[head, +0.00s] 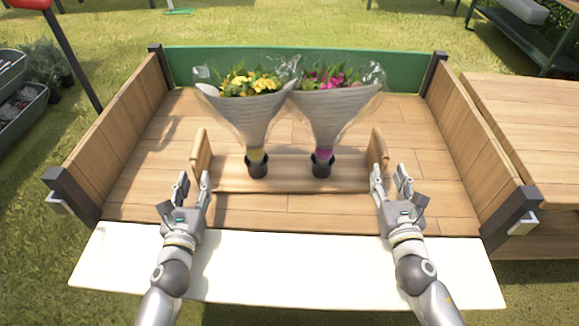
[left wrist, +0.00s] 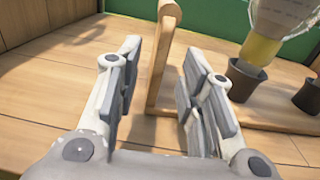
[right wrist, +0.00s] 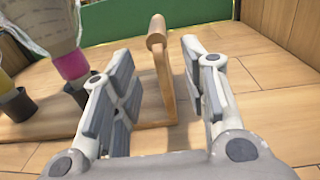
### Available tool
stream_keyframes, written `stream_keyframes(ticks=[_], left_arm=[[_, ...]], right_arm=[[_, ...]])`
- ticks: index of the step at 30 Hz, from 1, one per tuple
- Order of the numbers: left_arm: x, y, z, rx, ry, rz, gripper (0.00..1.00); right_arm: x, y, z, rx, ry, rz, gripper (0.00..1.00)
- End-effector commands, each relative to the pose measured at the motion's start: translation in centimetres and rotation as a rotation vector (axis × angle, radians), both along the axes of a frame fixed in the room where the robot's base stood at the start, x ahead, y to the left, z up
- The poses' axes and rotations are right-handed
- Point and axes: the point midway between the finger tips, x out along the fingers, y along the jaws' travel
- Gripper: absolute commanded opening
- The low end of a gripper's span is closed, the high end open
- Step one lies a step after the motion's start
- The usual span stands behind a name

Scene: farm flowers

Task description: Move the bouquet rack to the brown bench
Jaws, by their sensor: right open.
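The bouquet rack (head: 290,178) is a wooden board with an upright handle at each end, standing on the wooden cart bed. It holds two wrapped bouquets in dark cups, a yellow one (head: 245,110) and a pink one (head: 328,105). My left gripper (head: 190,180) is open in front of the left handle (head: 201,150); in the left wrist view that handle (left wrist: 163,55) stands between the spread fingers. My right gripper (head: 391,175) is open in front of the right handle (head: 377,150); in the right wrist view that handle (right wrist: 160,70) shows between the fingers. Neither gripper visibly grips a handle.
The cart has wooden side walls (head: 118,125), a green back wall (head: 400,72) and a white front flap (head: 255,285). A wooden bench or table (head: 530,120) stands at the right. Planters (head: 20,100) stand on the grass at the left.

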Motion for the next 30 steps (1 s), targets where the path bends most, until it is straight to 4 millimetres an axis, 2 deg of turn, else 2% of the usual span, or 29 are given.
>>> stream_keyframes(ticks=[9,15,21,30], left_arm=[[5.4,0.1,0.1,0.002,-0.001,0.0,0.36],[8.2,0.1,0.0,0.002,0.0,0.001,0.36],[9.5,0.1,0.0,0.002,0.0,0.001,0.36],[9.6,0.1,0.0,0.002,0.0,0.0,0.36]], right_arm=[[5.5,0.1,0.1,0.001,-0.002,-0.001,0.4],[8.2,0.1,0.1,0.0,-0.001,-0.001,0.4],[9.5,0.1,0.1,0.001,-0.001,0.0,0.4],[9.6,0.1,0.0,0.0,0.0,0.0,0.4]])
